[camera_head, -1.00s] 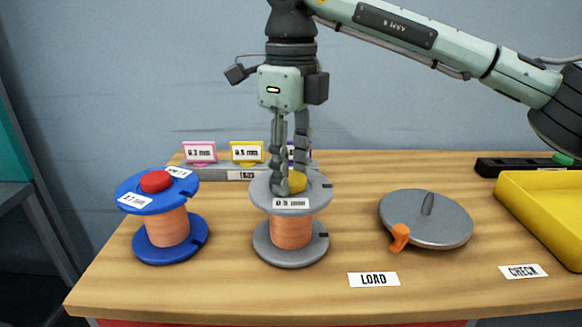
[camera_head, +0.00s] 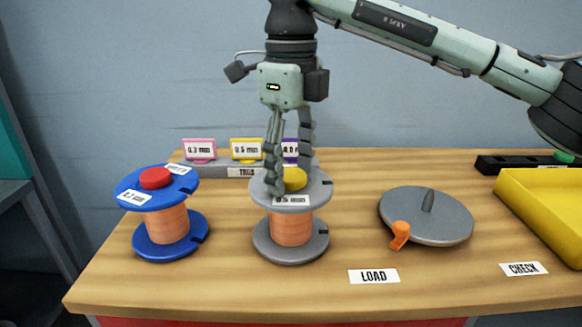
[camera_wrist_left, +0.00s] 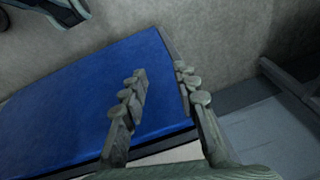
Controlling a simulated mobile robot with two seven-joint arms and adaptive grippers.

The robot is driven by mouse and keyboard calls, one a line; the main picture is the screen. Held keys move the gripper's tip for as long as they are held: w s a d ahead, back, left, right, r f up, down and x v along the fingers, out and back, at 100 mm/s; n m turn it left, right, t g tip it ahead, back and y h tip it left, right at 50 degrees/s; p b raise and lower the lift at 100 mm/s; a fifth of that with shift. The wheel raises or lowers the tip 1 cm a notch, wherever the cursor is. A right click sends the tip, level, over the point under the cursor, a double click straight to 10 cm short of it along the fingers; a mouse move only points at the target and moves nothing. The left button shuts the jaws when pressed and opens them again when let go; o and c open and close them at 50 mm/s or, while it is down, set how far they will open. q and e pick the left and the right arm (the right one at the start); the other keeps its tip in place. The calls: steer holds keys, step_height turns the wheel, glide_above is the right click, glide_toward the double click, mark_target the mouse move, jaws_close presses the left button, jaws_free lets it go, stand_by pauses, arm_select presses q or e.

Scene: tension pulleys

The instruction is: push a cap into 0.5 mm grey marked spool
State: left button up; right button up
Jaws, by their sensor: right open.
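The grey spool (camera_head: 290,250) with copper wire stands upright in the middle of the table, a white label on its top flange. The label is blurred, so I cannot read its size for sure. A yellow cap (camera_head: 295,179) sits at the centre of its top flange; whether it is fully seated I cannot tell. My right gripper (camera_head: 290,184) points down over the top flange, open, its fingers partly hiding the cap. My left gripper (camera_wrist_left: 160,88) shows only in the left wrist view, fingers apart with nothing between them, above a blue surface.
A blue spool (camera_head: 165,249) with a red cap (camera_head: 155,178) stands at left. A grey disc (camera_head: 440,228) with an orange knob (camera_head: 400,232) lies at right. A tag rack (camera_head: 215,171) stands behind, a yellow tray (camera_head: 535,215) at far right. LOAD (camera_head: 374,276) and CHECK (camera_head: 523,269) labels lie in front.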

step_height(320, 180, up, 12)
steer(key=shift+f, duration=0.15)
stand_by(0.3)
